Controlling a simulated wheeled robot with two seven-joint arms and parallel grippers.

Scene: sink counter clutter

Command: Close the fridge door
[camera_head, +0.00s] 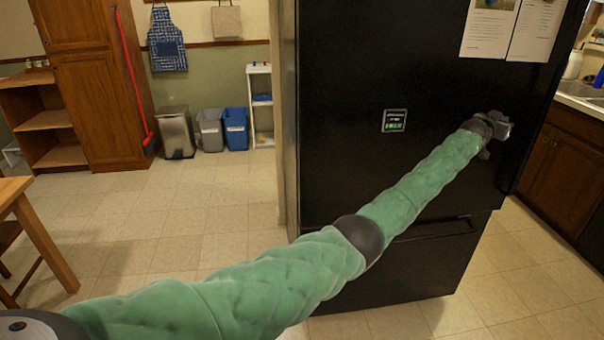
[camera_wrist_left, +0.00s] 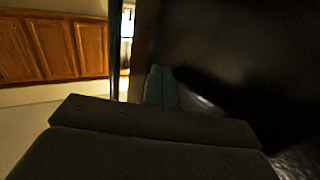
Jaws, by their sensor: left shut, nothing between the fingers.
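The black fridge (camera_head: 345,130) fills the middle and right of the head view, with papers and a small sign on its front. Its upper door (camera_head: 440,85) looks flush or nearly flush with the body; I cannot tell whether a gap is left. My left gripper (camera_head: 503,128) is shut and empty at the right part of that door, touching it or very close. In the left wrist view the dark door surface (camera_wrist_left: 235,60) fills the right side, close to the gripper. My right gripper is not in view.
Wooden cabinets and a sink counter (camera_head: 580,95) stand right of the fridge. A lower fridge drawer (camera_head: 400,275) is below the door. A trash can (camera_head: 177,133), bins and a white shelf stand at the back. A wooden table (camera_head: 30,220) is at left. The tiled floor between is clear.

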